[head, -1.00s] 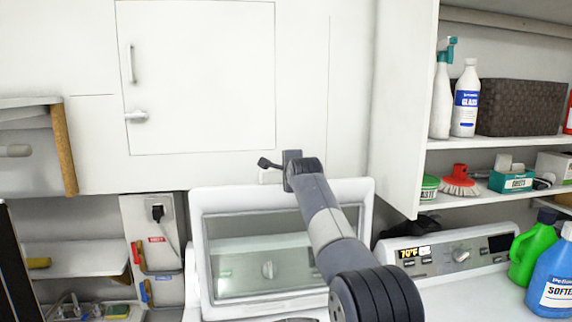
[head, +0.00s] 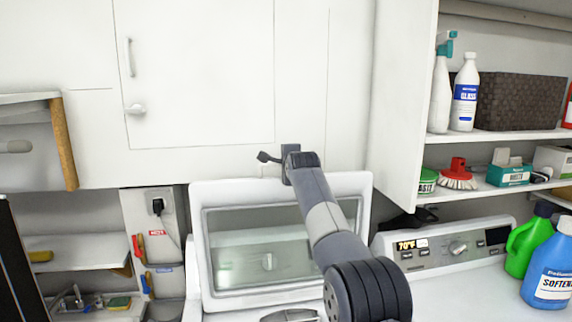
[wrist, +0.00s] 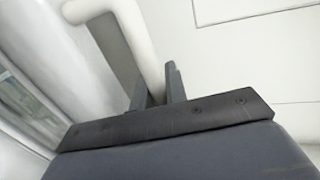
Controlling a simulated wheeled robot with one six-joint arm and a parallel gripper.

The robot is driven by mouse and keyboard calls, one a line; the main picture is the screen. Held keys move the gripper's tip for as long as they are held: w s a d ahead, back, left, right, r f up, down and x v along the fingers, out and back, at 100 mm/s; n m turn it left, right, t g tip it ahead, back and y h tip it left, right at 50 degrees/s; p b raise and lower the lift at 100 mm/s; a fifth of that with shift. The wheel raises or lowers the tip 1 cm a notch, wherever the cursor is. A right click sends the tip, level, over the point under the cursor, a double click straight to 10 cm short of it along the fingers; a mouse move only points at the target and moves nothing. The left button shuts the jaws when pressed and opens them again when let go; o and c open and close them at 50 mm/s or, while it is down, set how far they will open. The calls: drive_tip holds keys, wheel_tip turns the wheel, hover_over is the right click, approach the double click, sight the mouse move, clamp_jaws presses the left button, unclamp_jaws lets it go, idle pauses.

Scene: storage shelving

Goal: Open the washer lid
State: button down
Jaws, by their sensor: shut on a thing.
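The washer lid (head: 197,250), white with a glass window (head: 265,245), stands raised, nearly upright, in the head view.
White cabinets (head: 200,70) rise just behind the lid. An open cabinet door (head: 403,110) stands to the right. The control panel (head: 445,248), a green bottle (head: 530,243) and a blue softener bottle (head: 552,268) are at the right.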

drive_tip(key=shift+s+f+b, duration=0.1)
drive_tip(key=shift+f+b, duration=0.05)
drive_tip(key=shift+b, duration=0.15)
drive_tip(key=shift+s+d+f+b, duration=0.15)
drive_tip(key=shift+s+b, duration=0.35)
drive_tip(key=shift+b, duration=0.6)
drive_tip(key=s+d+t+b, duration=0.1)
drive_tip(key=s+t+b, duration=0.1)
drive_tip(key=s+b, duration=0.6)
drive_tip(key=b, duration=0.4)
drive_tip(key=shift+d, duration=0.3)
drive_tip(key=c, duration=1.7)
unclamp_jaws()
drive_tip(key=shift+s, duration=0.2)
